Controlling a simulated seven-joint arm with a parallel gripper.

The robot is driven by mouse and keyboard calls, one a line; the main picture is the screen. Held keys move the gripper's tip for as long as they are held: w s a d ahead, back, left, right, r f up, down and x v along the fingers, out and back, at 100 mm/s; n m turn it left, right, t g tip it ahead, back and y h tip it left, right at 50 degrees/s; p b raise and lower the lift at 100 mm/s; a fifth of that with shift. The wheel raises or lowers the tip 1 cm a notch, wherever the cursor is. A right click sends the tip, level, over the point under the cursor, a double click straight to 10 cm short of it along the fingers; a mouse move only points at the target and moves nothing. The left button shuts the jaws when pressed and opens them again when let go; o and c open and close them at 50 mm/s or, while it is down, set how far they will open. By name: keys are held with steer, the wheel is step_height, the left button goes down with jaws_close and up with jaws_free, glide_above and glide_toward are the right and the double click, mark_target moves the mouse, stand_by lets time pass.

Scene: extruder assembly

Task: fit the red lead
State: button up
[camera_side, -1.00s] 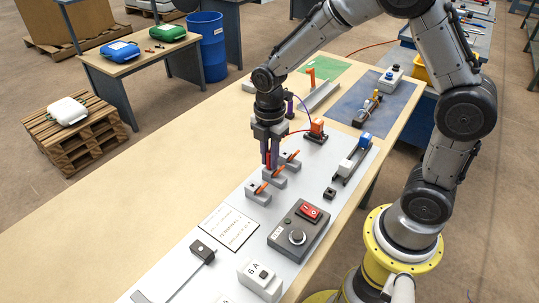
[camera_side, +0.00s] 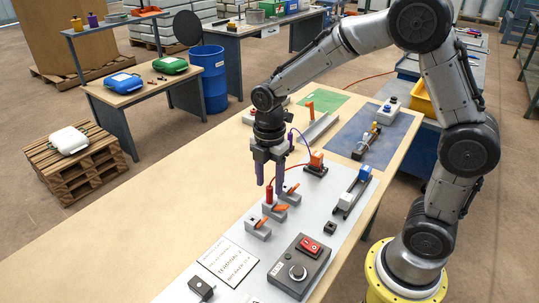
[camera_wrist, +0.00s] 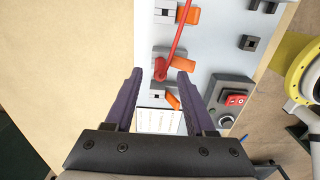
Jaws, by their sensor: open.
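The red lead's plug (camera_side: 269,194) stands upright at the middle of three grey terminal blocks (camera_side: 269,211) with orange levers. It also shows in the wrist view (camera_wrist: 160,71), between my fingers. Its red cable (camera_wrist: 178,38) runs to an orange-topped block (camera_side: 316,160) on the panel. My gripper (camera_side: 269,183) is open just above the plug, with one finger on each side. It also shows open in the wrist view (camera_wrist: 160,75). The middle block's orange lever (camera_wrist: 184,63) lies beside the plug. How deep the plug sits is hidden.
A switch box (camera_side: 299,266) with a red rocker and a knob stands nearer the camera. A printed card (camera_side: 228,260) lies beside it on the panel. A blue-and-white part (camera_side: 355,190) is on the right. The table's left side is clear.

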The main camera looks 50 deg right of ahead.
steer(key=s+r+t, duration=0.2)
steer(key=s+r, duration=0.2)
steer(key=r, duration=1.2)
steer(key=s+f+m+t, duration=0.1)
steer(key=s+m, duration=0.6)
steer(key=m, duration=0.2)
steer(key=s+d+f+m+t, duration=0.1)
steer(key=s+f+m+t, duration=0.1)
steer(key=s+m, duration=0.5)
steer(key=shift+s+d+m+t, duration=0.25)
steer(key=shift+s+m+t, duration=0.1)
steer(key=shift+m, duration=0.65)
